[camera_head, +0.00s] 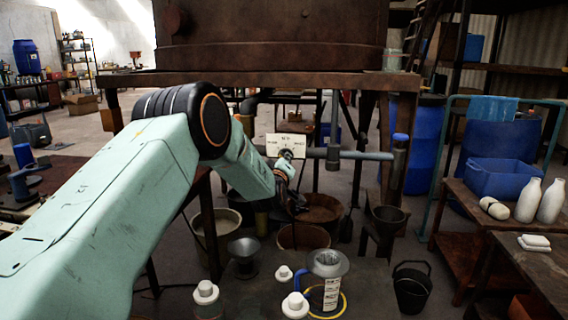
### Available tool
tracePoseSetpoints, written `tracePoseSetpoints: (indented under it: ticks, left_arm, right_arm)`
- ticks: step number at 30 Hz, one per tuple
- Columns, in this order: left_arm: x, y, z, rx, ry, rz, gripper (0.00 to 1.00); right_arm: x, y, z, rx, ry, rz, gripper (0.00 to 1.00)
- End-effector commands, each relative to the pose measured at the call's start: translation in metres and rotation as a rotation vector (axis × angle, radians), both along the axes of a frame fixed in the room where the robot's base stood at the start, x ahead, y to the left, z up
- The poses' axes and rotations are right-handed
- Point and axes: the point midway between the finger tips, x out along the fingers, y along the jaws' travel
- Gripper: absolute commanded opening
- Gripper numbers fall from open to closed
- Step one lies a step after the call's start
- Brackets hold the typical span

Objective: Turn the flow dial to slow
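A pale plate with small dark lettering (287,139) is mounted under the big rusty vat (270,35), and a dark round dial (287,154) shows at its lower middle. The lettering is too small to read, so I cannot tell the dial's setting. My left arm reaches in from the left, and its dark gripper (292,190) is just below and in front of the dial. The gripper is small and dark against the background. I cannot tell whether its fingers are open or touch the dial. My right gripper is not in view.
A grey pipe (355,155) runs right from the plate to a blue-capped upright. Several buckets and pots stand below, with a clear jug (326,265) and white-capped bottles in front. A bench at right holds a blue crate (500,178) and white bottles (528,200).

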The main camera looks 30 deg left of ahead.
Motion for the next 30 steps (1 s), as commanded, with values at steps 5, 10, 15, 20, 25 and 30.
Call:
tracePoseSetpoints:
  ticks: [5,10,15,20,25,30]
  left_arm:
    - [-0.001,0.000,-0.003,-0.005,0.006,0.000,0.00]
    - [-0.001,0.000,-0.003,-0.004,0.006,0.000,0.21]
    - [-0.001,0.000,-0.002,-0.003,0.003,0.000,0.35]
    - [0.000,0.000,-0.001,-0.002,0.002,0.001,0.37]
    - [-0.001,0.000,-0.001,-0.001,0.001,0.000,0.37]
    - [-0.010,-0.004,-0.001,-0.002,0.002,0.001,0.37]
  right_arm:
    - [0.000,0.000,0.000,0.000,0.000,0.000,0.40]
    - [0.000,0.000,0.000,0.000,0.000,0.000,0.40]
    - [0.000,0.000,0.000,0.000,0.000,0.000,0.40]
    - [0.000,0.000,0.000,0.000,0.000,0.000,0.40]
    - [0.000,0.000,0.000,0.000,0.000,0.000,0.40]
    - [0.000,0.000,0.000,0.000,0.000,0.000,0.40]
